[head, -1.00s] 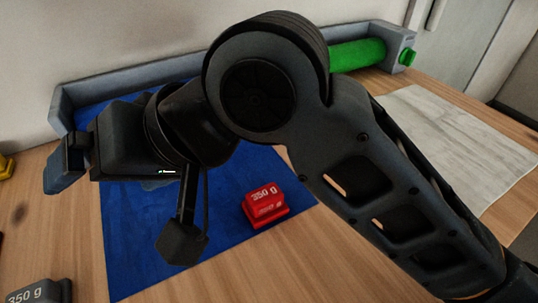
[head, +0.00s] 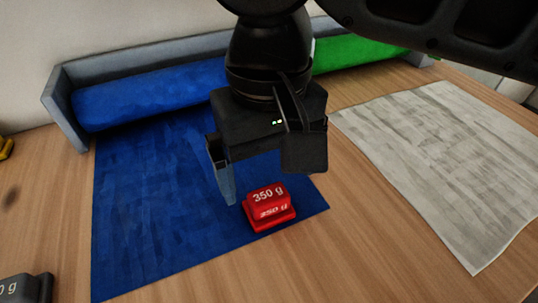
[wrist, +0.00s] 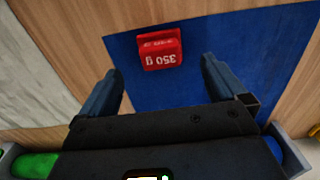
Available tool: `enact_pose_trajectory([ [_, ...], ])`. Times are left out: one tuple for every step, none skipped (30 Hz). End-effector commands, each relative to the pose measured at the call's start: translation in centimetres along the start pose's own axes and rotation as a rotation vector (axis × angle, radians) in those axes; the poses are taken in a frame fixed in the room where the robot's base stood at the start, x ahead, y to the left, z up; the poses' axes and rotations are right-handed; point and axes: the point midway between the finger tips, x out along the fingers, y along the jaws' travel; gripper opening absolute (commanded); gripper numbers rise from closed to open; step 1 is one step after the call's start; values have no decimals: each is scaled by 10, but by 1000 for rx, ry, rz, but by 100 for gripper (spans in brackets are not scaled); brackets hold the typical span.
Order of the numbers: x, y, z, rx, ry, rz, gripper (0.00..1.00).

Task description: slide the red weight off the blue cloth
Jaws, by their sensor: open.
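The red weight (head: 268,206), marked 350 g, sits upright on the blue cloth (head: 150,220), near the cloth's front right corner. My gripper (head: 262,185) is open and empty, above and a little behind the weight. In the wrist view the red weight (wrist: 160,48) lies beyond the fingertips, between the lines of the two fingers (wrist: 158,72), and is apart from both. The blue cloth (wrist: 245,50) runs under it and off to the right. The cloth's back end joins a blue roll (head: 150,98) in a grey holder.
A green roll (head: 355,52) lies in the same grey holder (head: 62,110). A pale grey-white cloth (head: 440,150) lies flat on the right. A dark grey weight (head: 25,288) stands at the front left, and a yellow object (head: 5,147) at the left edge. Bare wood is free in front of the red weight.

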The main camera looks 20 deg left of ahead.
Motion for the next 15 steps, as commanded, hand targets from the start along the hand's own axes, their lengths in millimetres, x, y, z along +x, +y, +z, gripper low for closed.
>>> enact_pose_trajectory([
  [9, 0, 1, 0, -3, 0, 98],
  [13, 0, 1, 0, -2, -1, 98],
  [20, 0, 0, 0, -2, 0, 98],
  [24, 0, 0, 0, -2, 0, 98],
  [28, 0, 0, 0, -1, -1, 98],
  [34, 0, 0, 0, -1, -1, 98],
  [38, 0, 1, 0, -2, 0, 98],
  [42, 0, 0, -1, -1, -1, 98],
  [47, 0, 0, -1, 0, -1, 98],
  [50, 0, 0, -1, 0, -1, 98],
  [53, 0, 0, -1, 0, 0, 98],
  [56, 0, 0, -1, 1, -1, 98],
  [58, 0, 0, -1, 1, -2, 98],
  [60, 0, 0, -1, 1, -2, 98],
  [61, 0, 0, -1, 1, -1, 98],
])
